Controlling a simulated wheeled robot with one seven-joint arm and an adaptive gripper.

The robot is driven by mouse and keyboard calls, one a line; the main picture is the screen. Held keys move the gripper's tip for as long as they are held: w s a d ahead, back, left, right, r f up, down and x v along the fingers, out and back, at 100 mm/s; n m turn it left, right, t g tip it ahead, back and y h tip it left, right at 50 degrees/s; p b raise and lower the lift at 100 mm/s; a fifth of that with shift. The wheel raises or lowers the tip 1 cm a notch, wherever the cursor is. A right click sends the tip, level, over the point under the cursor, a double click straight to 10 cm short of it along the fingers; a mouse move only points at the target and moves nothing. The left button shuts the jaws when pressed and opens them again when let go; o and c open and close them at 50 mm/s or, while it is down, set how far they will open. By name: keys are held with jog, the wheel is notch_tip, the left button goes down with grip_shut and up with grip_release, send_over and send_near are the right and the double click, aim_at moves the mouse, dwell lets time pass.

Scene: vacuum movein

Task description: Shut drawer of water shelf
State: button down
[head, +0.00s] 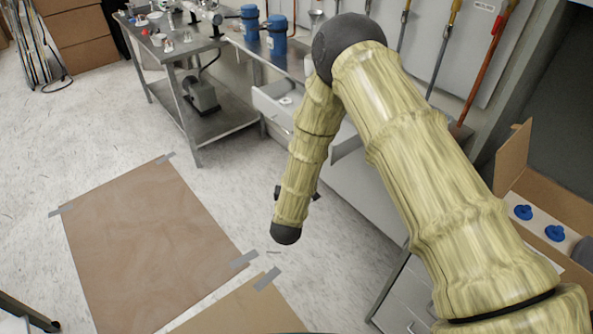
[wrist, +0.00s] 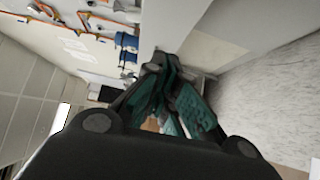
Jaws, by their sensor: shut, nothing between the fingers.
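The water shelf is the long counter along the wall, with blue canisters (head: 262,32) standing on it. Its white drawer (head: 270,104) is pulled out below the counter in the head view, with a small item inside. My arm hides the drawer's middle and part of its right side. In the head view my gripper is mostly hidden behind my forearm. In the wrist view my gripper (wrist: 165,64) shows dark teal fingers, shut and empty. A pale flat panel (wrist: 178,24) lies just beyond the fingertips; I cannot tell whether they touch it.
A steel table (head: 215,122) with a lower shelf stands at left of the counter. An open cardboard box (head: 540,195) with blue-capped items is at right. Brown sheets (head: 150,245) are taped to the floor. Open floor lies in front of the drawer.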

aim_at(343, 138)
jog(key=w+d+p, duration=0.2)
jog(key=w+d, duration=0.2)
jog(key=w, duration=0.4)
jog(key=shift+w, duration=0.4)
jog(key=shift+d, duration=0.15)
jog(key=w+d+b, duration=0.1)
jog(key=w+d, duration=0.2)
jog(key=d, duration=0.1)
jog(key=w+d+b, duration=0.2)
jog(key=w+d, duration=0.1)
jog(key=d, duration=0.2)
jog(key=w+d+b, duration=0.2)
jog(key=w+d, duration=0.1)
jog(key=d, duration=0.1)
jog(key=shift+w+d, duration=0.15)
jog(key=shift+w, duration=0.2)
jog(key=shift+w+d, duration=0.3)
jog(key=shift+d, duration=0.1)
jog(key=shift+d+r, duration=0.1)
jog(key=shift+r, duration=0.1)
jog(key=shift+w+d, duration=0.1)
